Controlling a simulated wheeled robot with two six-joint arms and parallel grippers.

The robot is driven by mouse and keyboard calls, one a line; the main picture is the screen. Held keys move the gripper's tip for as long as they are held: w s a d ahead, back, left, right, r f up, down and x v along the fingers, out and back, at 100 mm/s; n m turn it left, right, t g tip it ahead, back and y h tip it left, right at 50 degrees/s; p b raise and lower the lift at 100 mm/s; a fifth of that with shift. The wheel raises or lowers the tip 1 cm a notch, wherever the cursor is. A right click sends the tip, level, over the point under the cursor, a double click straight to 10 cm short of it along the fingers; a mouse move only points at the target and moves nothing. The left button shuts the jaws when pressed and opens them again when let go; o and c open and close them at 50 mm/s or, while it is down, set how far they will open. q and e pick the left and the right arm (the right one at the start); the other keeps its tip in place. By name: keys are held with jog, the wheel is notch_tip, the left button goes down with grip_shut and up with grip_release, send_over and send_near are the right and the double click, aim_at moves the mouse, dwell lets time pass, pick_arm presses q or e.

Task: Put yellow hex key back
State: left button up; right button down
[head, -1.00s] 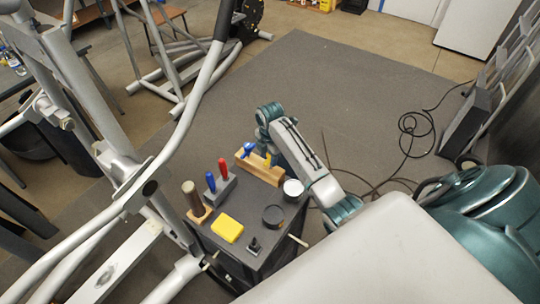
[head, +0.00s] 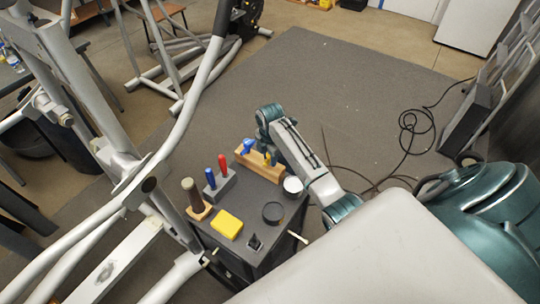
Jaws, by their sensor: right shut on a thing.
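The yellow hex key (head: 267,157) shows as a small yellow piece at the wooden holder (head: 258,168) at the back of the dark cart top. A blue-handled hex key (head: 247,146) stands in the same holder. My right gripper (head: 266,148) is over the holder and shut on the yellow hex key. My wrist and forearm hide most of the fingers, and I cannot tell how deep the key sits in the holder. My left gripper is not in view.
The cart top (head: 248,220) also carries a red and a blue screwdriver in a grey block (head: 220,186), a yellow block (head: 227,224), a dark round tin (head: 273,212), a white-topped jar (head: 293,186) and a brown-handled tool (head: 193,194). The elliptical's grey tubes (head: 180,135) stand close on the left.

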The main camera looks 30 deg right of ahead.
jog(key=shift+f, duration=0.2)
jog(key=shift+f, duration=0.3)
jog(key=c, duration=1)
grip_release()
jog(key=shift+c, duration=0.2)
jog(key=shift+r, duration=0.1)
